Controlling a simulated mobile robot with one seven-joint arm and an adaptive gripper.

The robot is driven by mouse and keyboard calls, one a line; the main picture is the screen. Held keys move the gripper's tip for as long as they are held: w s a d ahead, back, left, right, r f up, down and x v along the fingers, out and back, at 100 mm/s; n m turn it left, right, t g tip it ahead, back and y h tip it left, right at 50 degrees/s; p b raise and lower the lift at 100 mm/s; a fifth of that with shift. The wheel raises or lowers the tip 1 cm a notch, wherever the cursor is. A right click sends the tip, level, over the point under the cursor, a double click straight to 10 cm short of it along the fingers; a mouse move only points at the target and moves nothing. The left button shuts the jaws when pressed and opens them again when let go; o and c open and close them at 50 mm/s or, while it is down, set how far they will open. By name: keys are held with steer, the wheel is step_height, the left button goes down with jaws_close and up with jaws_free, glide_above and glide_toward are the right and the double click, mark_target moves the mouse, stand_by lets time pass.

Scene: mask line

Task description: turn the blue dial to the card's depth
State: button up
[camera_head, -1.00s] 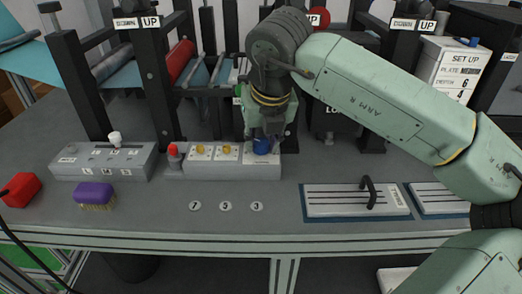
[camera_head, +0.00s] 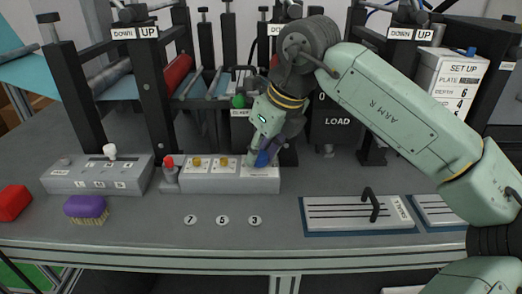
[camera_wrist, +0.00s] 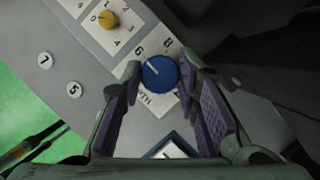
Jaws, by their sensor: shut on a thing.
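The blue dial (camera_wrist: 165,82) sits on the white control panel, and my gripper (camera_wrist: 160,69) is shut on it with one purple-padded finger on each side. Its white pointer mark faces up-left, toward the printed 6 in the wrist view; an 8 is printed to the upper right. In the head view the dial (camera_head: 263,159) is partly hidden by my gripper (camera_head: 259,154), which leans over the panel's right end. The SET UP card (camera_head: 460,72), on a white box at the upper right, reads DEPTH 6.
The panel (camera_head: 210,185) also has two yellow dials (camera_head: 197,163) and a red-topped post (camera_head: 169,162). Round tags marked 7, 5 and 3 (camera_head: 222,220) lie in front. A plate with a black handle (camera_head: 371,205) lies right. A purple brush (camera_head: 86,207) lies left.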

stand_by(0.3)
steer(key=o, duration=1.2)
steer(key=shift+c, duration=0.2)
steer(key=v, duration=1.2)
steer(key=shift+s, duration=0.1)
